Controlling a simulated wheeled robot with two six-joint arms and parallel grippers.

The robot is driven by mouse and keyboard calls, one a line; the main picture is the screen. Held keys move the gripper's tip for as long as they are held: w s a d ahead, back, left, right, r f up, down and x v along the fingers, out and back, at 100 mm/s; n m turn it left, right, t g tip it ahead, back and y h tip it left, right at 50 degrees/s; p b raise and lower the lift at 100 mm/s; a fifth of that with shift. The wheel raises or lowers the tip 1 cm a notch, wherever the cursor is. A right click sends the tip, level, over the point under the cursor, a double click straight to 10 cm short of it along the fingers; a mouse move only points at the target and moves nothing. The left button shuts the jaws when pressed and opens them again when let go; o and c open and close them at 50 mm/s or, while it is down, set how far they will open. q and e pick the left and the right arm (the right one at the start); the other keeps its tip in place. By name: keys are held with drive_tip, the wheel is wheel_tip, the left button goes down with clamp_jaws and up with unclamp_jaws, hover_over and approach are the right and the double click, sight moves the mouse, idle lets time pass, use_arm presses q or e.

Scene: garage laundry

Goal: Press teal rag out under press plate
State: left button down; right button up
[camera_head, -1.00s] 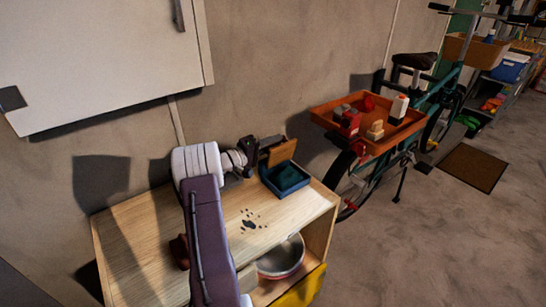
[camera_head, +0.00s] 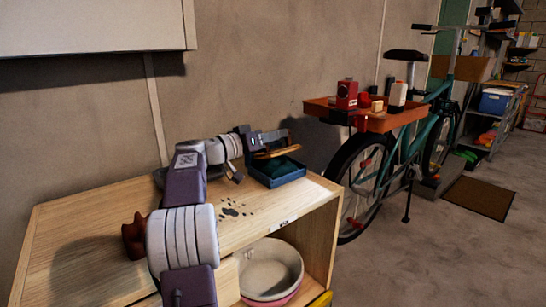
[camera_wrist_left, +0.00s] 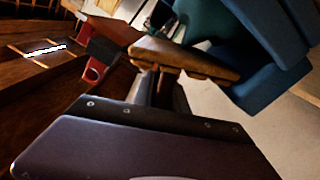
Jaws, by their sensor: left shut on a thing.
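The blue press box (camera_head: 278,181) stands on the wooden bench top near its far right corner. The teal rag (camera_head: 278,168) lies inside it, partly hidden by the wooden press plate (camera_head: 277,152). The plate hangs above the rag, nearly level, with a gap under its front edge. My left gripper (camera_head: 256,143) is shut on the plate at its left side. In the left wrist view the plate (camera_wrist_left: 190,60) is at the fingertips, with the blue box (camera_wrist_left: 265,45) behind it. My right gripper is not in view.
Dark spots (camera_head: 235,209) mark the bench top (camera_head: 90,245) in front of the box. A brown object (camera_head: 134,236) sits at the left beside my arm. A bowl (camera_head: 270,268) is on the shelf below. A bicycle with an orange tray (camera_head: 375,122) stands to the right.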

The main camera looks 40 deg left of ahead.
use_arm(q)
drive_tip(key=f+m+b, duration=0.1)
drive_tip(key=b, duration=0.2)
drive_tip(key=shift+s+d+f+m, duration=0.1)
drive_tip(key=shift+d+f+m, duration=0.15)
drive_tip(key=shift+f+m, duration=0.15)
drive_tip(key=shift+d+r, duration=0.1)
drive_tip(key=shift+r, duration=0.2)
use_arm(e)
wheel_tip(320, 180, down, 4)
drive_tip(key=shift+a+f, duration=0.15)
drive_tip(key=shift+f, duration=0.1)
use_arm(q)
drive_tip(key=shift+r, duration=0.15)
drive_tip(key=c, duration=1.3)
unclamp_jaws()
drive_tip(key=shift+d, duration=0.2)
drive_tip(key=shift+d+r, duration=0.15)
drive_tip(key=shift+d, duration=0.05)
drive_tip(key=shift+a, duration=0.2)
drive_tip(key=shift+s, duration=0.15)
drive_tip(key=v, duration=0.9)
drive_tip(key=shift+p, duration=0.3)
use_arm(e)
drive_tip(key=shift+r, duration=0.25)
